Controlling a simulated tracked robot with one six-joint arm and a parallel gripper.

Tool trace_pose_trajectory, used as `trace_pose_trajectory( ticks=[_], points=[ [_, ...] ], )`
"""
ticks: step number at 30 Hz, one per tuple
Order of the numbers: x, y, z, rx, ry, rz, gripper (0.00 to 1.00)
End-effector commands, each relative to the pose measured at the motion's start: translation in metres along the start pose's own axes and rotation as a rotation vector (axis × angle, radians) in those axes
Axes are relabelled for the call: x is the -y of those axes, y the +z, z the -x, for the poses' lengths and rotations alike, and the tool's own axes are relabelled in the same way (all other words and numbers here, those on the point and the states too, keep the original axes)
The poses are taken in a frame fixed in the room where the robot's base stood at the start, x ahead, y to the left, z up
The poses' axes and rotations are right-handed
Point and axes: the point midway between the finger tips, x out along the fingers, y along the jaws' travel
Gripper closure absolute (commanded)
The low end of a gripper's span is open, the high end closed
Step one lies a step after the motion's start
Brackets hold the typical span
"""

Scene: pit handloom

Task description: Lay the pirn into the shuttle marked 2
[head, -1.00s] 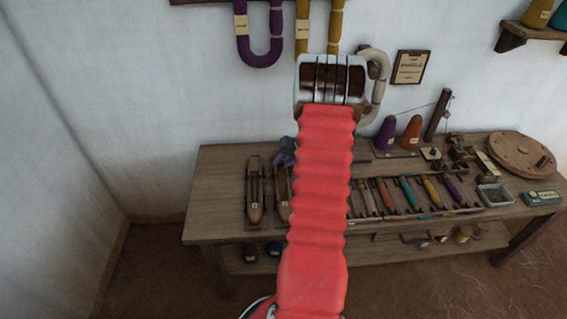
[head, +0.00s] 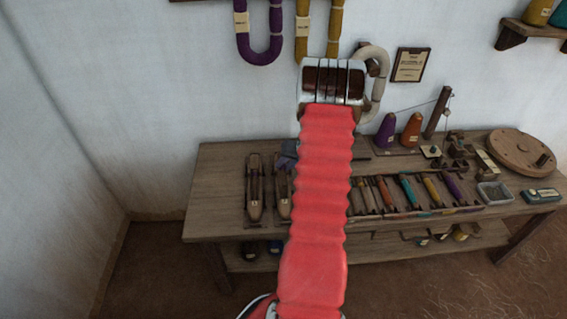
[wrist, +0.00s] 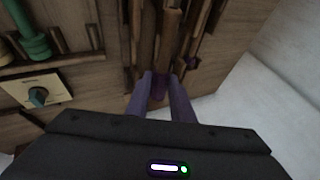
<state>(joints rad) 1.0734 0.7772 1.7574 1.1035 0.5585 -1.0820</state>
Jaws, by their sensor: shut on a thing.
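Two long wooden shuttles lie side by side at the bench's left: one is the left shuttle (head: 255,188), the other the right shuttle (head: 283,192), partly hidden by my red arm. Their tags are too small to read. My gripper (head: 288,155) is at the far end of the right shuttle. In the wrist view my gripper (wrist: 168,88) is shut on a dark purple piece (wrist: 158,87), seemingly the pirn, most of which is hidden. A wooden shuttle (wrist: 170,25) runs away from the fingertips. Whether the pirn touches it I cannot tell.
Right of my arm, a rack holds several coloured pirns, among them a teal one (head: 408,190). Purple (head: 386,131) and orange (head: 411,131) cones stand behind. A round wooden disc (head: 520,152) lies far right.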

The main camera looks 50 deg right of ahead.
Motion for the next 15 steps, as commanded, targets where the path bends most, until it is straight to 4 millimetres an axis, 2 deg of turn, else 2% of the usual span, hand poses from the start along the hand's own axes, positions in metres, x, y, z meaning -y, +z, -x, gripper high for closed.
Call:
trace_pose_trajectory(
  ticks=[15],
  points=[
    [-0.015,0.013,-0.031,0.001,-0.001,-0.001,1.00]
  ],
)
